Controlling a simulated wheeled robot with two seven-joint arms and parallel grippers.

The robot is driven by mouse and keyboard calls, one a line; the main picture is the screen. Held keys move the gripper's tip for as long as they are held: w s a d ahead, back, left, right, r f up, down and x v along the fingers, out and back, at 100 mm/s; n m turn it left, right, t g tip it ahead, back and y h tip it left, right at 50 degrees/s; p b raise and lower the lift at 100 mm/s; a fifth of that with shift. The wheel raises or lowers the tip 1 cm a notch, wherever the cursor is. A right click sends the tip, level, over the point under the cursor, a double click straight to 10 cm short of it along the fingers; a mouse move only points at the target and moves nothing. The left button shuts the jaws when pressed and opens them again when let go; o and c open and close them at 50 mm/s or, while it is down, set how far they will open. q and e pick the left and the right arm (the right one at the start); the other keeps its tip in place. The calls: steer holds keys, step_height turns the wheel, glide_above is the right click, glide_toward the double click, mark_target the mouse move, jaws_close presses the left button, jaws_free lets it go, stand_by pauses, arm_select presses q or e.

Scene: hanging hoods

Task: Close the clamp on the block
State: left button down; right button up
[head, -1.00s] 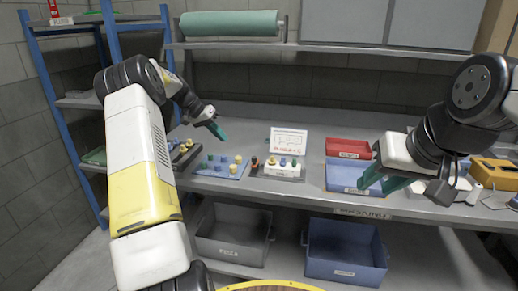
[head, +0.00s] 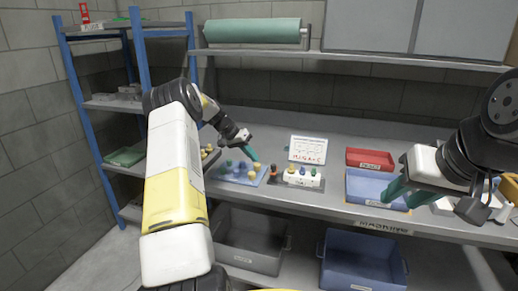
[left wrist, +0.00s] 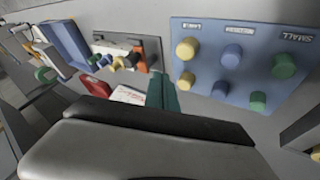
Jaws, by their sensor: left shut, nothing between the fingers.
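The white block (head: 303,177) with several coloured plugs sits on a dark fixture plate on the bench. At its left end stands a small clamp (head: 273,172) with orange and black parts; whether it touches the block is too small to tell. The fixture plate also shows in the left wrist view (left wrist: 154,48). My left gripper (head: 253,155) is shut and empty, above the bench behind and left of the clamp. Its teal fingers (left wrist: 163,92) point towards the fixture side in the left wrist view. My right gripper (head: 408,192) appears open and empty, near the blue bin.
A blue board (head: 240,173) with several blue, green and yellow plugs lies left of the fixture. A sign (head: 308,149) stands behind the block. A red bin (head: 370,159) and a blue bin (head: 375,189) stand to the right. The bench behind the sign is clear.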

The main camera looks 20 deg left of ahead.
mark_target(274, 167)
arm_select(q)
steer(key=shift+x, duration=1.1)
steer(key=shift+s+d, duration=0.25)
steer(key=shift+d, duration=0.95)
steer(key=shift+s+d, duration=0.15)
steer(key=shift+d, duration=0.55)
